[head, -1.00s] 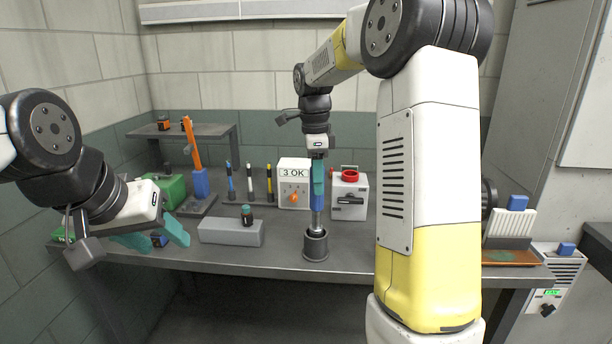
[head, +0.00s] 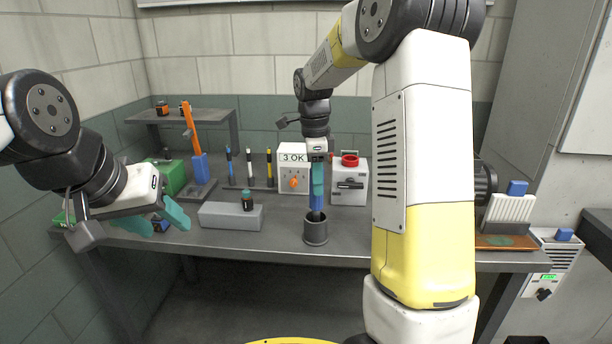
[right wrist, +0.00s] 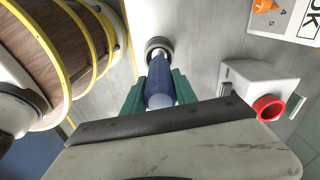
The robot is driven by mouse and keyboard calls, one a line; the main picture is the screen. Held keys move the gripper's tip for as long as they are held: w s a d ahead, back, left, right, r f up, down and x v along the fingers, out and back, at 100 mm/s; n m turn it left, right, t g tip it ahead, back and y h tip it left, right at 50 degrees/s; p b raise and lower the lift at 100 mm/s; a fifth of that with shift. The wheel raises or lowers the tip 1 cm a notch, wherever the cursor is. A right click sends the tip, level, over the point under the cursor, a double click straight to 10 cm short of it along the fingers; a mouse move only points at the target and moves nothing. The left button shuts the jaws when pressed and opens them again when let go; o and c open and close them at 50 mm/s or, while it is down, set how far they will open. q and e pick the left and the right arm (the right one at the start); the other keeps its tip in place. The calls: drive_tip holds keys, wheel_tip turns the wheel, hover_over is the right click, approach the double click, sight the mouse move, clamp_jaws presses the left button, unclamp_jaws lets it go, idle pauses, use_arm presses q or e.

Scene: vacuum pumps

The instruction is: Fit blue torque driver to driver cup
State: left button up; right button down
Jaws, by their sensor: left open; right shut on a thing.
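The blue torque driver (head: 318,203) stands upright at the middle of the bench, and its handle also shows in the right wrist view (right wrist: 159,88). My right gripper (head: 317,180) is shut on its handle, with teal fingers on both sides in the right wrist view (right wrist: 159,92). The dark grey driver cup (head: 316,233) stands directly below, with its round rim in the right wrist view (right wrist: 158,43). The driver's lower end is inside the cup's mouth; its depth is hidden. My left gripper (head: 158,219) is open and empty at the bench's left front.
A grey block (head: 231,216) with a small dark bottle (head: 247,200) lies left of the cup. Behind stand a "3 OK" box (head: 293,169), a white box with a red ring (head: 349,184) and several upright pens. The bench front around the cup is clear.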

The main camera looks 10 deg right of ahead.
drive_tip(key=shift+f, duration=0.45)
idle(0.6)
drive_tip(key=c, duration=0.9)
unclamp_jaws()
drive_tip(key=r, duration=0.7)
drive_tip(key=shift+a+r, duration=0.15)
drive_tip(key=shift+a, duration=0.05)
drive_tip(key=shift+r, duration=0.25)
